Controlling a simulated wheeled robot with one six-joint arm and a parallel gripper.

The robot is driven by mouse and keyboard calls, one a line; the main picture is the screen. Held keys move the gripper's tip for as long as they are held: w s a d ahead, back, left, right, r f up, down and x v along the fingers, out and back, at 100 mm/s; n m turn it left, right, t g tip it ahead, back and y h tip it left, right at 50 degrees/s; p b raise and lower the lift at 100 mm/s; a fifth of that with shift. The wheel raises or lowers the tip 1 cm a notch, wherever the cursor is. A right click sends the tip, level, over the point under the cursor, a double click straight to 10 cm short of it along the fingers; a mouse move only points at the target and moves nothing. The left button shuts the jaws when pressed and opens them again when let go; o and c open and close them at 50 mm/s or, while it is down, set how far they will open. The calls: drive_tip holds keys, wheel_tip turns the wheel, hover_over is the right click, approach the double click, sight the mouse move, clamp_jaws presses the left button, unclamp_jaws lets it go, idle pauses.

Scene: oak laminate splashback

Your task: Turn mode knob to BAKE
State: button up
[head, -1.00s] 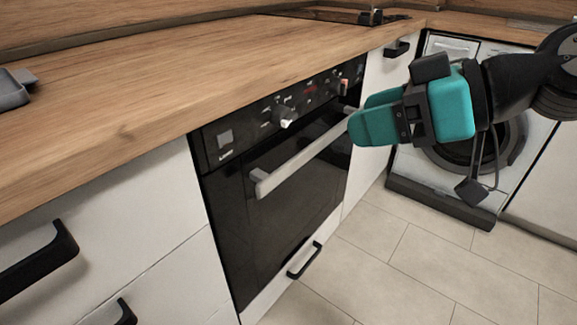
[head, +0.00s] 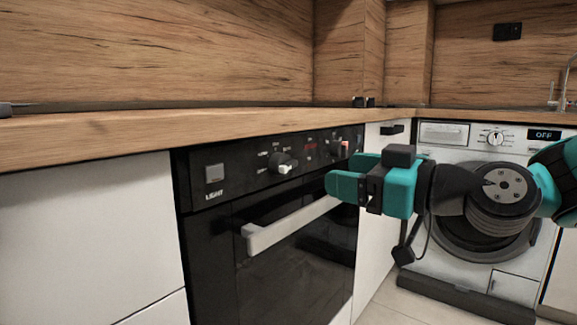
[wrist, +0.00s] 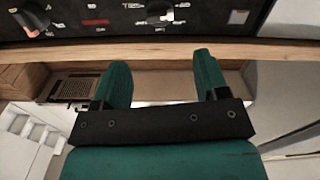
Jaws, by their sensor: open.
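The black oven control panel (head: 240,165) has two knobs. The left knob (head: 283,162) has a white pointer and small labels around it, too small to read surely. The right knob (head: 337,149), with an orange-red mark, sits beyond a red display. My gripper (head: 345,173) is open and empty, in front of the panel's right part. In the wrist view, which looks upside down, the white-pointer knob (wrist: 158,11) is at the top, beyond my open fingers (wrist: 160,80) and apart from them. The marked knob (wrist: 34,18) is at top left. Neither knob is touched.
The oven door handle (head: 290,225) sticks out below the panel. The wooden worktop (head: 90,130) overhangs above it. A light button (head: 214,173) is at the panel's left. A washing machine (head: 470,245) stands at the right, behind my arm. White cabinets (head: 80,230) flank the oven.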

sight(292, 164)
drive_tip(key=x, duration=1.1)
drive_tip(key=shift+w+a, duration=0.25)
drive_tip(key=c, duration=0.9)
